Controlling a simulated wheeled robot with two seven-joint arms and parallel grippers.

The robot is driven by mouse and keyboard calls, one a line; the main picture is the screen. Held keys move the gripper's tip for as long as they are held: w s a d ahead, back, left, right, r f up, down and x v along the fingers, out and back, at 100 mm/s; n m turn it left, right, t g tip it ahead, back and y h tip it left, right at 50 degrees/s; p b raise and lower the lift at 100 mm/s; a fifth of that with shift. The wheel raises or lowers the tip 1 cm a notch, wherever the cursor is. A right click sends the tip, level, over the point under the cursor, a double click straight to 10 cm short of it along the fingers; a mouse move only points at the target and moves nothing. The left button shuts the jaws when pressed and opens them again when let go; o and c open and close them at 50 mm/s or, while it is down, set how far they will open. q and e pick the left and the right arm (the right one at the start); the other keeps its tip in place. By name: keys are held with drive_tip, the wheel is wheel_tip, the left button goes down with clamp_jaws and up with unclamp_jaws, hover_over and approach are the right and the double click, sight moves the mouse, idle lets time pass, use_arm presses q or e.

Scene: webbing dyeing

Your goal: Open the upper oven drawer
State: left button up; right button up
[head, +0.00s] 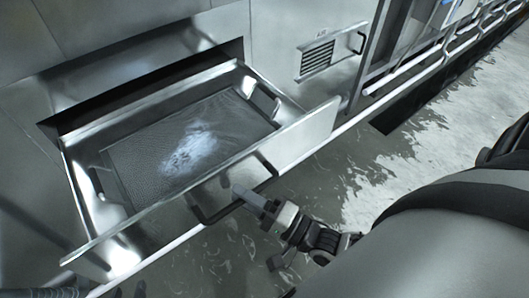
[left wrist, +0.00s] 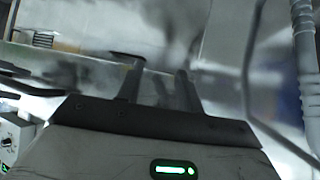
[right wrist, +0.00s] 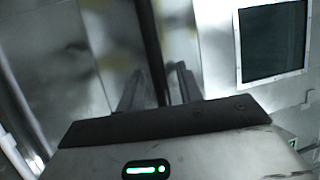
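The oven drawer (head: 300,142) is pulled out of the metal front in the head view. A dark bar handle (head: 213,217) runs along its front face. My right gripper (head: 250,197) is at the middle of this handle. In the right wrist view, the dark handle bar (right wrist: 147,30) passes between the fingers of my right gripper (right wrist: 159,88), which sit close on both sides of it. In the left wrist view, my left gripper (left wrist: 160,88) has its fingers apart with nothing between them. I cannot clearly make out the left gripper in the head view.
A dark mesh tray (head: 130,158) with a whitish patch lies inside the drawer. A vented panel (head: 317,58) with its own handle (head: 357,42) is to the right. Metal rails (head: 430,50) run along the back right. The wet grey floor (head: 400,150) in front is open.

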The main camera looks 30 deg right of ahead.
drive_tip(key=shift+s, duration=0.1)
drive_tip(key=b+v, duration=0.2)
drive_tip(key=v, duration=1.4)
